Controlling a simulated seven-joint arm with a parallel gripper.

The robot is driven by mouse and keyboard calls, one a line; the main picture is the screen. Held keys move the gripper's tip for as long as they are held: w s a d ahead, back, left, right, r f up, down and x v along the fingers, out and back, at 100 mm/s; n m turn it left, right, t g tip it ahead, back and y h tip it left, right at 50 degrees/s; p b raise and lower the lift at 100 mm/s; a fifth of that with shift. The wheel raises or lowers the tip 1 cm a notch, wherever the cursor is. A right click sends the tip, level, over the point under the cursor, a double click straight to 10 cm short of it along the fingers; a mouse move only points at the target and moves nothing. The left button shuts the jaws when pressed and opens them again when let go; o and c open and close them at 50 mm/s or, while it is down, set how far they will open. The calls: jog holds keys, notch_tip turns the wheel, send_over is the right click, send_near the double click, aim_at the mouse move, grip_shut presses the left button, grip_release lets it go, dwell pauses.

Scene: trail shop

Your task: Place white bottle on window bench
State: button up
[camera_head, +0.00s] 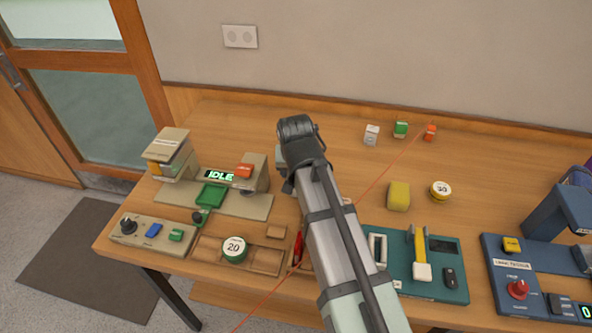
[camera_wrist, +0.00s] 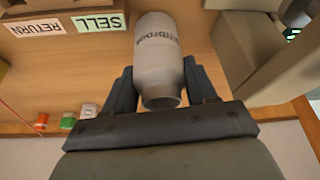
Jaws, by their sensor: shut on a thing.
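The white bottle (camera_wrist: 158,50) shows in the wrist view as a pale grey-white cylinder with dark lettering and a narrower end toward my palm. My gripper (camera_wrist: 159,66) is shut on it, with one dark finger on each side. In the head view my arm hides the gripper and nearly all of the bottle; a small greyish patch beside the arm cannot be made out. Whether the bottle touches the wood below it cannot be told. I cannot identify a window bench; the long wooden table (camera_head: 330,130) stands against the wall.
A beige station (camera_head: 255,205) with an IDLE display stands left of my arm. Yellow (camera_head: 398,195) and round (camera_head: 440,190) items lie right. Small white (camera_head: 371,135), green (camera_head: 401,129) and red (camera_head: 430,132) blocks sit behind. SELL (camera_wrist: 98,22) and RETURN (camera_wrist: 36,29) labels show in the wrist view.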

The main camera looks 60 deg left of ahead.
jog(key=shift+f, duration=0.3)
jog(key=o, duration=1.2)
jog(key=shift+r, duration=0.15)
jog(key=shift+o, duration=0.3)
jog(key=v, duration=1.2)
